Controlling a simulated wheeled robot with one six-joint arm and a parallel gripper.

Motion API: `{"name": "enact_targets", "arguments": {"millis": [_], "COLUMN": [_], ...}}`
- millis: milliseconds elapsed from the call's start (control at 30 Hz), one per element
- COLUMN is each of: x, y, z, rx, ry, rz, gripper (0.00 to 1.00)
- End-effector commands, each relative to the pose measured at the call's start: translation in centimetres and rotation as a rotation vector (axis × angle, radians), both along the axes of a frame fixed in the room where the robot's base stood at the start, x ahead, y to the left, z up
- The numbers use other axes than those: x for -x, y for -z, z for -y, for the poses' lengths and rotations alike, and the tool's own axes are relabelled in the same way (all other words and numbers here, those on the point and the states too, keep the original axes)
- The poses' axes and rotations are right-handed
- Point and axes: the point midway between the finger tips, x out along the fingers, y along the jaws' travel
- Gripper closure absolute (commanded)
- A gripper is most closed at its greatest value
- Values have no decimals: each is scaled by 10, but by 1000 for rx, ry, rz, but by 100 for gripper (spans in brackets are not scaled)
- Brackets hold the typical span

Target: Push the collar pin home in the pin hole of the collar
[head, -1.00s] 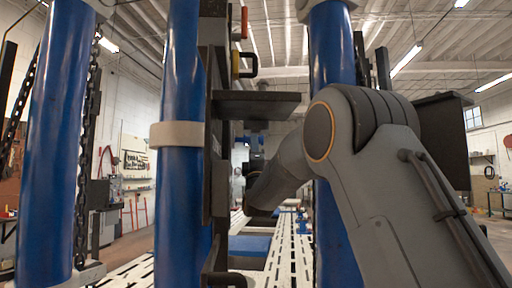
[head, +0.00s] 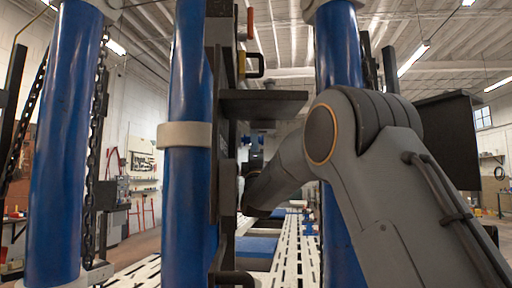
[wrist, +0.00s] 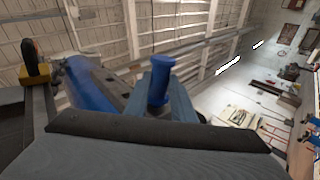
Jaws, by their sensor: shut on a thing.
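The collar pin (wrist: 159,82) is a blue shaft with a wider round head, seen near the middle of the wrist view. My gripper (wrist: 172,103) is shut on it at its lower part. In the head view my gripper (head: 254,165) is small and partly hidden behind my forearm, beside the dark upright plate. A pale ring (head: 185,135) wraps the middle blue post, but I cannot tell whether it is the task's collar. The pin hole does not show, and whether the pin's tip is in it cannot be seen.
Blue posts (head: 65,150) stand at left, middle and right. A dark shelf plate (head: 262,102) juts out above my gripper. A chain (head: 95,160) hangs by the left post. White slotted rails (head: 292,250) run away below. A yellow-and-black handle (wrist: 35,70) shows at left.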

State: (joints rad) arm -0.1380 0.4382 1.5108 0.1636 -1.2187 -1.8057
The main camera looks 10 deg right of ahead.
Motion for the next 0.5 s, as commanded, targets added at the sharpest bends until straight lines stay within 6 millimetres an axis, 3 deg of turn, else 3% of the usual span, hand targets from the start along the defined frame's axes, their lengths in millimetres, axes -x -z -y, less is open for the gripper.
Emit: {"name": "enact_targets", "arguments": {"millis": [300, 333, 433, 500], "x": [0, 0, 0, 0], "y": [-1, -1, -1, 0], "z": [-7, -6, -6, -6], "rx": [-1, -1, -1, -1], "ry": [0, 1, 1, 1], "rz": [1, 1, 1, 1], "gripper": [100, 74, 57, 56]}}
